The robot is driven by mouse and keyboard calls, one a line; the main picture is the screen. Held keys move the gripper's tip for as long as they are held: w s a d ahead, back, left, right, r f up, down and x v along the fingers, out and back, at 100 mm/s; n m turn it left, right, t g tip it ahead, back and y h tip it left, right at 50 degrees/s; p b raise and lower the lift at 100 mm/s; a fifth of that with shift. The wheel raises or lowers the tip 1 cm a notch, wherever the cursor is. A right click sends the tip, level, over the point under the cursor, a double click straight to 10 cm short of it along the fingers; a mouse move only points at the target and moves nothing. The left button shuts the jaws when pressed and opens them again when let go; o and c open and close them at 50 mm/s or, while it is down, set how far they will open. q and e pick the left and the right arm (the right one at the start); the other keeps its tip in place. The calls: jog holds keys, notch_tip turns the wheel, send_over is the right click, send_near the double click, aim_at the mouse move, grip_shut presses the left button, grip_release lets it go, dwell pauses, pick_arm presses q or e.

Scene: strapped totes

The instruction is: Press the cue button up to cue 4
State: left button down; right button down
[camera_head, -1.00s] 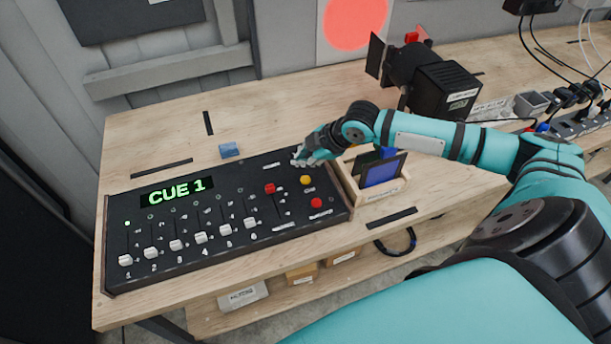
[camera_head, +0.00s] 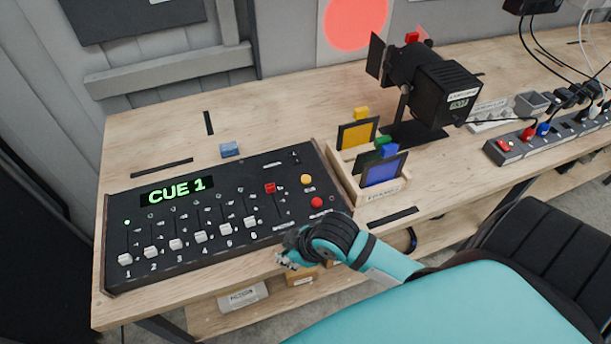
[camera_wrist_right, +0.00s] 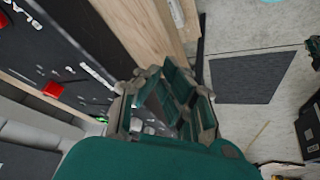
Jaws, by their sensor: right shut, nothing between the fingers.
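The black control console (camera_head: 165,215) lies on the wooden table, and its display (camera_head: 176,191) reads "CUE 1" in green. A yellow round button (camera_head: 306,179) and a red round button (camera_head: 316,202) sit on its right part, with a red slider cap (camera_head: 270,188) to their left. The button labels are too small to read. My right gripper (camera_head: 287,260) is shut and empty, at the console's front edge near its right end, below the red button in the picture. In the right wrist view the gripper (camera_wrist_right: 165,100) shows beside the console (camera_wrist_right: 50,55). My left gripper is out of view.
A wooden holder (camera_head: 385,194) with colour frames stands right of the console. A spotlight (camera_head: 440,88) and a power strip (camera_head: 530,143) stand further right. A blue block (camera_head: 230,149) lies behind the console. White fader caps (camera_head: 201,237) line the console's front.

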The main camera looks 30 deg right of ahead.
jog(key=s+d+f+m+g+h+b, duration=0.15)
jog(key=s+f, duration=0.25)
jog(key=f, duration=0.7)
jog(key=s+d+f+m+b, duration=0.2)
jog(key=s+f, duration=0.2)
jog(key=f, duration=0.8)
jog(key=s+d+f+m+g+h+b, duration=0.15)
jog(key=s+f, duration=0.25)
jog(key=f, duration=0.7)
jog(key=s+d+f+g+b, duration=0.1)
jog(key=s+f+b, duration=0.3)
jog(key=s+f, duration=1)
jog(key=s, duration=0.2)
jog(key=shift+s+d+f, duration=0.3)
jog(key=shift+d, duration=0.05)
